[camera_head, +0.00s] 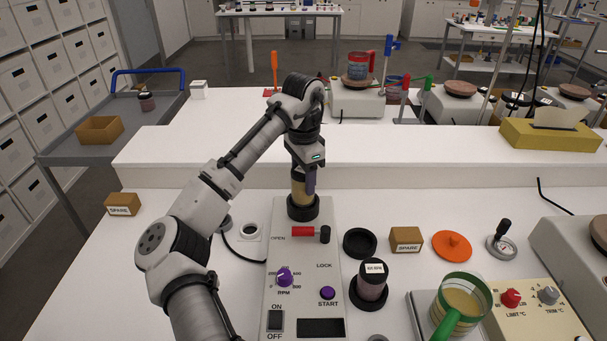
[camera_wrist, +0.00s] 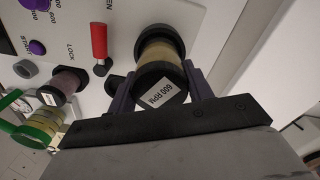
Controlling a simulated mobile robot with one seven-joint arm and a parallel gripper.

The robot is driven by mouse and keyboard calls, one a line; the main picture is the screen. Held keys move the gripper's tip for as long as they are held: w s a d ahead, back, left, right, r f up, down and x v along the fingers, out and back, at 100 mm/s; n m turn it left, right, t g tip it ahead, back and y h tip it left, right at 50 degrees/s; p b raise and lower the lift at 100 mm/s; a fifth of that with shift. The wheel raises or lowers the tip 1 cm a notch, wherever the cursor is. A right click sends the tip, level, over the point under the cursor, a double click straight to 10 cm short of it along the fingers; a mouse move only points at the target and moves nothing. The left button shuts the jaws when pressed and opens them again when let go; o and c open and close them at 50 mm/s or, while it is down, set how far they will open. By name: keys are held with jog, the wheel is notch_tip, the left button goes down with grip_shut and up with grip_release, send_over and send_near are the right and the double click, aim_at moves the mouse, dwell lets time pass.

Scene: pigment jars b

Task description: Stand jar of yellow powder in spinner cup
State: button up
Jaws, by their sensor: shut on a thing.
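The jar of yellow powder (camera_head: 299,187) is upright, with its lower end at the black spinner cup (camera_head: 303,211) on the spinner's panel. In the wrist view the jar (camera_wrist: 162,55) shows a black lid labelled "600 RPM", and the dark cup rim (camera_wrist: 160,33) shows around its far end. The jar's bottom is hidden, so I cannot tell if it rests on the cup's floor. My gripper (camera_head: 305,180) is above the cup, its purple fingers shut on the jar from both sides.
The red-handled lock lever (camera_head: 304,232) is just in front of the cup. A SPARE block (camera_head: 122,204) sits at left. A raised white shelf (camera_head: 220,150) runs behind.

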aim_at(303, 186)
jog(key=shift+f+b, duration=0.5)
jog(key=shift+f, duration=1.1)
jog(key=o, duration=1.1)
notch_tip(303, 186, up, 14)
jog(key=shift+f+b, duration=0.1)
jog(key=shift+b, duration=0.55)
